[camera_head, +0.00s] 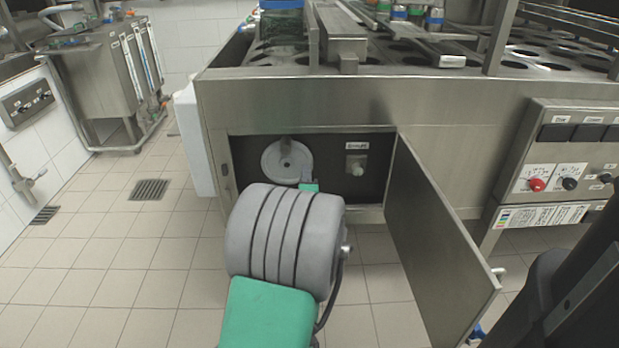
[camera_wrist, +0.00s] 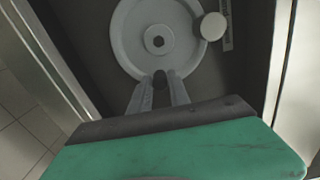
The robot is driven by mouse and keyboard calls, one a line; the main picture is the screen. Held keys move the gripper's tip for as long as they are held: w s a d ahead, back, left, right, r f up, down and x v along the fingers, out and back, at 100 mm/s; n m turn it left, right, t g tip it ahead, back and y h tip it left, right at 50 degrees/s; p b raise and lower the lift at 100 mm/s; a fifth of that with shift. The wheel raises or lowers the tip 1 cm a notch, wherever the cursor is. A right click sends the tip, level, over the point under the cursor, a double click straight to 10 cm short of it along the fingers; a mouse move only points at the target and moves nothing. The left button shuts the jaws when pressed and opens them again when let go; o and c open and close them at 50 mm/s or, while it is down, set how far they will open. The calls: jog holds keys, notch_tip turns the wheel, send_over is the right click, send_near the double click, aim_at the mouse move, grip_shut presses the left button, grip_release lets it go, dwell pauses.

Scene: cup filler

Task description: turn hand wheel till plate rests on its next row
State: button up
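The grey hand wheel (camera_head: 274,160) sits in an open recess in the machine's front. In the wrist view the hand wheel (camera_wrist: 132,42) fills the upper middle, with its round hub in the centre. Its pale knob (camera_wrist: 213,26) sticks out at the right of the rim. My gripper (camera_wrist: 160,82) has its two fingers apart, with a narrow gap between them, at the wheel's lower edge. The knob is outside the fingers. I cannot tell whether the fingertips touch the wheel. In the head view my wrist hides most of the gripper.
The recess door (camera_head: 435,240) stands open at the right, close to my arm. A small switch (camera_head: 356,165) is on the recess's back panel. A top with rows of round holes (camera_head: 535,58) lies above. A control box (camera_head: 560,150) hangs at the right.

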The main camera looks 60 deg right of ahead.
jog(key=shift+o, duration=1.7)
jog(key=shift+s+d, duration=0.1)
jog(key=shift+s, duration=0.05)
jog(key=v, duration=0.8)
jog(key=w+d+n, duration=0.4)
jog(key=d+n, duration=0.3)
jog(key=n, duration=1)
jog(key=shift+d+n+p, duration=0.3)
jog(key=shift+d+n, duration=0.05)
jog(key=shift+n, duration=0.05)
